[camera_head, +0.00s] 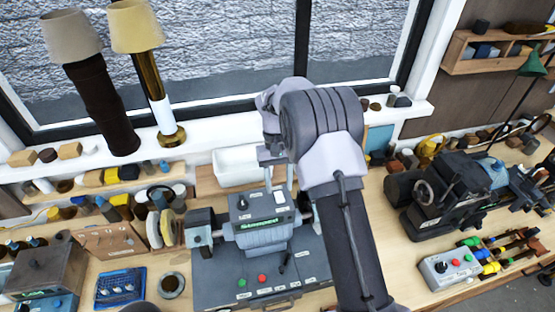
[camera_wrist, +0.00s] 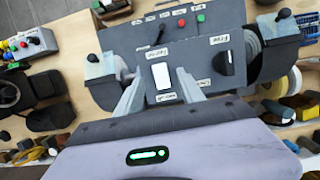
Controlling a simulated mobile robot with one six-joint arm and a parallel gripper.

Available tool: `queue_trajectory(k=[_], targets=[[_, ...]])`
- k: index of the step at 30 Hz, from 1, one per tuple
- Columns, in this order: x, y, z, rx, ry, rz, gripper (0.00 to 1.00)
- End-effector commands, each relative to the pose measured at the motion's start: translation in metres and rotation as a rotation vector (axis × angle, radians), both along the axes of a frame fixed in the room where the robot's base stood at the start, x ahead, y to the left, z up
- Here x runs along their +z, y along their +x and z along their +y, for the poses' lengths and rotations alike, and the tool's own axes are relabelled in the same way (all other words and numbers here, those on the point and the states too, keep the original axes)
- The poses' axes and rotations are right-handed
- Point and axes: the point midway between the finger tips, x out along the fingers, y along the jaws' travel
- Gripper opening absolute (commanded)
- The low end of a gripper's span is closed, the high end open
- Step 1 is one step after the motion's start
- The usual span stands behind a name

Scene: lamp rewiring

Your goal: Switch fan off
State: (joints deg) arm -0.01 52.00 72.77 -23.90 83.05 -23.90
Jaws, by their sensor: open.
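A grey bench machine (camera_head: 262,240) stands on the workbench with a sloped control panel on top. The panel carries a white rocker switch (camera_wrist: 161,76), which also shows in the head view (camera_head: 279,198), and a black rotary knob (camera_wrist: 229,63). Small labels sit around both; I cannot read which one names the fan. No fan is clearly visible. My gripper (camera_wrist: 160,84) is open and empty, its two fingers pointing at the panel on either side of the white switch. In the head view my gripper (camera_head: 279,180) is just over the panel. Whether the fingertips touch it is unclear.
The machine's lower front panel has a green button (camera_head: 242,282), a red button (camera_head: 262,278) and a lever (camera_head: 284,262). A white bin (camera_head: 240,165) stands behind. A dark machine (camera_head: 445,195) and a grey control box (camera_head: 450,268) are right. Two lamps (camera_head: 100,100) (camera_head: 150,75) stand on the sill.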

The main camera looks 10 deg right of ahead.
Motion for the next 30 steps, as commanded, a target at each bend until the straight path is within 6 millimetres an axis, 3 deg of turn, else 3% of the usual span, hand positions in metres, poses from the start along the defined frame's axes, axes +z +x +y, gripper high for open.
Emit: queue_trajectory(k=[6,12,17,30], targets=[[0.068,0.019,0.0,-0.001,0.0,-0.005,0.45],[0.119,0.032,0.0,-0.001,0.001,-0.003,0.45],[0.134,0.036,0.0,-0.001,0.0,-0.002,0.45],[0.134,0.036,0.0,-0.001,0.0,0.0,0.45]])
